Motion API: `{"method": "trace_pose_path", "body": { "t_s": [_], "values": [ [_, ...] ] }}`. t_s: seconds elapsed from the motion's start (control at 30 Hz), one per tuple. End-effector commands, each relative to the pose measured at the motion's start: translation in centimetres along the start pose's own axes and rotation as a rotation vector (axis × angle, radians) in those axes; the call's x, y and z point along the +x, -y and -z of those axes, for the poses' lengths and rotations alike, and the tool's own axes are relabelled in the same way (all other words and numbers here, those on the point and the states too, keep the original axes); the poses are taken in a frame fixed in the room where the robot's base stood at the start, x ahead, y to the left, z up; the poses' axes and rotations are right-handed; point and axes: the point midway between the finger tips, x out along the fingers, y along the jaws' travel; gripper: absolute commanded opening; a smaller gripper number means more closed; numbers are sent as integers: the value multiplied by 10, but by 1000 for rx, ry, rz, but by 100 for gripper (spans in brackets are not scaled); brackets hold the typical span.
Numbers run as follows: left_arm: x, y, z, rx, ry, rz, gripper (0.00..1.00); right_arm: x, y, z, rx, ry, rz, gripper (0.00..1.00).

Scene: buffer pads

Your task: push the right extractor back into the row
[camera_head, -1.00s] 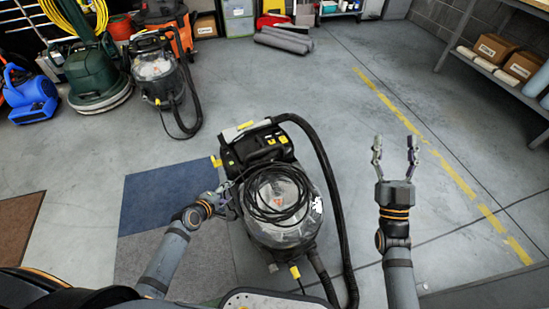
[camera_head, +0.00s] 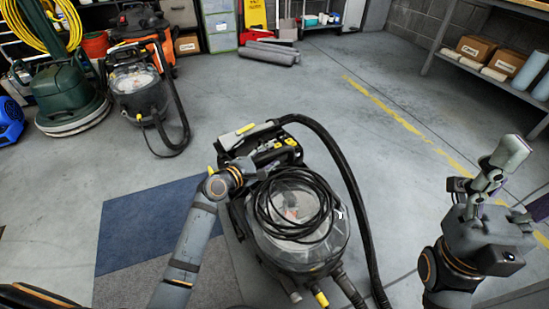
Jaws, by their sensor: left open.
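The extractor (camera_head: 297,250), a black and grey machine with a clear domed lid, stands upright on the floor in front of me. A coiled black cord lies on its lid, and a thick black hose (camera_head: 352,185) arches along its right side. My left gripper (camera_head: 234,168) is at the extractor's left upper side, beside its black control head (camera_head: 262,148). It is open, its fingers partly lost against the dark machine; I cannot tell whether they touch it. My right gripper (camera_head: 497,178) is raised at the right, away from the extractor, turned so its finger gap is unclear.
A similar extractor (camera_head: 140,92), a green floor machine (camera_head: 70,95) and an orange machine (camera_head: 142,22) stand at the back left. A blue and grey mat (camera_head: 150,225) lies left of the extractor. Shelving (camera_head: 480,62) lines the right. The floor behind the extractor is clear.

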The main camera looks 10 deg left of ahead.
Motion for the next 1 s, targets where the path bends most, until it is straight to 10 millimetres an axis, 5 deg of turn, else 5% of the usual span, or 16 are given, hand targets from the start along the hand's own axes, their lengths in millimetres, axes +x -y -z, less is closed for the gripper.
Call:
{"method": "trace_pose_path", "body": {
  "t_s": [0.2,0.5,0.83,1.0],
  "values": [
    [26,1,1,0,1,0,47,-13,2,-1,-7,1,0,59],
    [29,0,0,1,-1,1,47,-12,2,-2,-9,2,1,59],
    [28,0,0,1,-1,1,2,-12,2,-2,-9,2,0,59],
    [28,0,0,1,-1,1,0,-12,2,-2,-9,2,0,59]
  ]
}}
